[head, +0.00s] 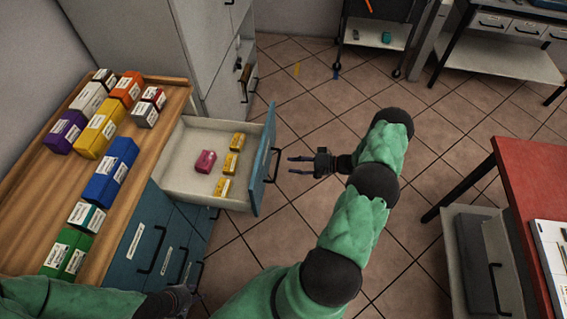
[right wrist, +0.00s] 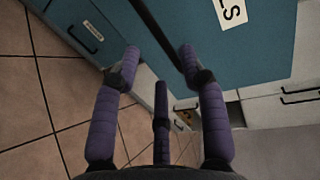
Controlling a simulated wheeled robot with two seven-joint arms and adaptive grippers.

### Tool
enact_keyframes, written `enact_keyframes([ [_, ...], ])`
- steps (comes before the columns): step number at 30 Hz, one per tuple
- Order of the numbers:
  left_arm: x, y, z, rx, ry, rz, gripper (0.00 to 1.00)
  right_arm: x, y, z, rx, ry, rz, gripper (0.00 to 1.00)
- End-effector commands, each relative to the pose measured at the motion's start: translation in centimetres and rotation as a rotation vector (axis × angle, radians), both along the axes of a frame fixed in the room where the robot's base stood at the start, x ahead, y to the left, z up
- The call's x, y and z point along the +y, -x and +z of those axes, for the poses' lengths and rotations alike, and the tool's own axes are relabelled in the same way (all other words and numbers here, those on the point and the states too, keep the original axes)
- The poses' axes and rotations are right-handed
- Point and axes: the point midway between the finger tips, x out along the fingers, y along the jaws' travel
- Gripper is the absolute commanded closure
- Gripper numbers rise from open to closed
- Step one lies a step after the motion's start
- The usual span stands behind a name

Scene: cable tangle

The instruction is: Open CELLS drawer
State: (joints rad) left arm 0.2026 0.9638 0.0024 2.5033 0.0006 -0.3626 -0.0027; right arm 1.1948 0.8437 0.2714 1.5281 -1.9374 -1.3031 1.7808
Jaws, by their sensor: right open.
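The CELLS drawer (head: 165,190) stands pulled out from the blue cabinet in the head view, with a pink item (head: 205,161) and yellow boxes (head: 231,164) inside. Its blue front (head: 263,160) has a dark handle (head: 276,165). In the right wrist view the front (right wrist: 240,50) shows a label ending in "LS" (right wrist: 230,10). My right gripper (head: 291,165) is open, with its fingers pointing at the handle from just outside; whether they touch it is unclear. My left gripper (head: 186,296) is low in the head view, partly hidden, near the cabinet; its jaws are unclear.
Several coloured boxes (head: 108,170) stand on the wooden cabinet top (head: 60,200). Closed blue drawers (head: 150,245) lie below. A grey cabinet (head: 160,50) stands behind. A red table (head: 530,165) is at the right. The tiled floor (head: 300,100) beyond the drawer is clear.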

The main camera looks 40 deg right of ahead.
Motion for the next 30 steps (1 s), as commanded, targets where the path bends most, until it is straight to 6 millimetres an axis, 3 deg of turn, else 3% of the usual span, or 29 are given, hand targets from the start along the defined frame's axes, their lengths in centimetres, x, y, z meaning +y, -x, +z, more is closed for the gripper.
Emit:
enact_keyframes([
  [4, 0.0, 0.0, 0.0, 0.000, 0.000, 0.000, 0.60, -1.7, 2.0, 0.5, 0.001, 0.002, -0.003, 0.57],
  [10, 0.0, 0.0, 0.0, 0.000, 0.000, 0.000, 0.60, -2.8, 3.5, 0.9, -0.001, 0.002, -0.001, 0.57],
  [30, 0.0, 0.0, 0.0, 0.000, 0.000, 0.000, 0.60, -3.0, 3.7, 1.0, -0.001, 0.001, 0.000, 0.57],
])
